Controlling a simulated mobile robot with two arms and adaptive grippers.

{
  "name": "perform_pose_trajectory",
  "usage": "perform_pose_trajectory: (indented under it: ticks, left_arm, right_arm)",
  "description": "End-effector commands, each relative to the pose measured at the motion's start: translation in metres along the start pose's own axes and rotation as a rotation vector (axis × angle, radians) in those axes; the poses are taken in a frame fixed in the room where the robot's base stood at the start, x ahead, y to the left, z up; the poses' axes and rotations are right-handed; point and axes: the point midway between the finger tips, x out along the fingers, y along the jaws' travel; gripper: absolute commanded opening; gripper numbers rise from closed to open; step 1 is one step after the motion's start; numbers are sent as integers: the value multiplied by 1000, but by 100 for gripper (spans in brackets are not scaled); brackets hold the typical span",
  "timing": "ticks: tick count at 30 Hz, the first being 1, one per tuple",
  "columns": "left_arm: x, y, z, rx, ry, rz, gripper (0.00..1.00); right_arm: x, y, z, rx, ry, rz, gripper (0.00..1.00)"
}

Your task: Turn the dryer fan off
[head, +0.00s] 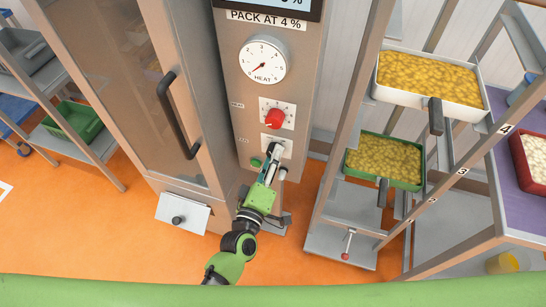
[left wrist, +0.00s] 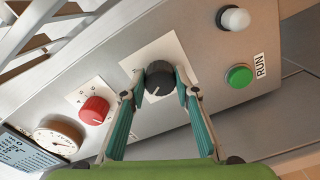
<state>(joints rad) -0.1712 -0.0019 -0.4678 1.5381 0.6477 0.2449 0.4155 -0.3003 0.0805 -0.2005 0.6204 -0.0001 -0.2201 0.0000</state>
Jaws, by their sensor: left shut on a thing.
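The dryer control panel (head: 228,50) is a grey metal column in the middle of the head view. A black rotary knob (left wrist: 160,76) with a white pointer line sits on a white plate in the left wrist view. My left gripper (head: 274,152) reaches the lower panel, and its two fingers (left wrist: 159,94) are closed on either side of the black knob. In the head view the gripper mostly hides this knob. I cannot read the markings around it. My right gripper is in neither view.
A red knob (head: 274,117) is above the gripper, under a HEAT dial (head: 263,60). A green RUN button (left wrist: 239,76) and a white lamp (left wrist: 233,19) are beside the black knob. A rack (head: 340,225) with filled trays stands right; the dryer door (head: 120,80) is left.

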Motion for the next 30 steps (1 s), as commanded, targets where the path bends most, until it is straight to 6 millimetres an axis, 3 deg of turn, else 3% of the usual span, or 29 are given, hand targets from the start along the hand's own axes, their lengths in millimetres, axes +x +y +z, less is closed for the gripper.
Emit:
perform_pose_trajectory:
  ticks: [4, 5, 6, 19, 23, 30]
  left_arm:
    - [0, -1, 0, -3, -1, -2, 7]
    - [0, -1, 0, -3, -1, -2, 36]
    - [0, -1, 0, -2, -1, -2, 45]
    - [-6, -1, 0, 0, -1, -2, 45]
    - [-26, -1, 1, 0, -2, -3, 45]
    - [-79, -1, 1, 0, -3, -3, 45]
  right_arm:
    - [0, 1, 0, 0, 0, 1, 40]
    - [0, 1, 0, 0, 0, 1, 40]
    - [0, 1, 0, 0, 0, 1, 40]
    - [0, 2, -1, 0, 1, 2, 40]
    - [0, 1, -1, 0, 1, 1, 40]
    - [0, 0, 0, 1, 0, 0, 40]
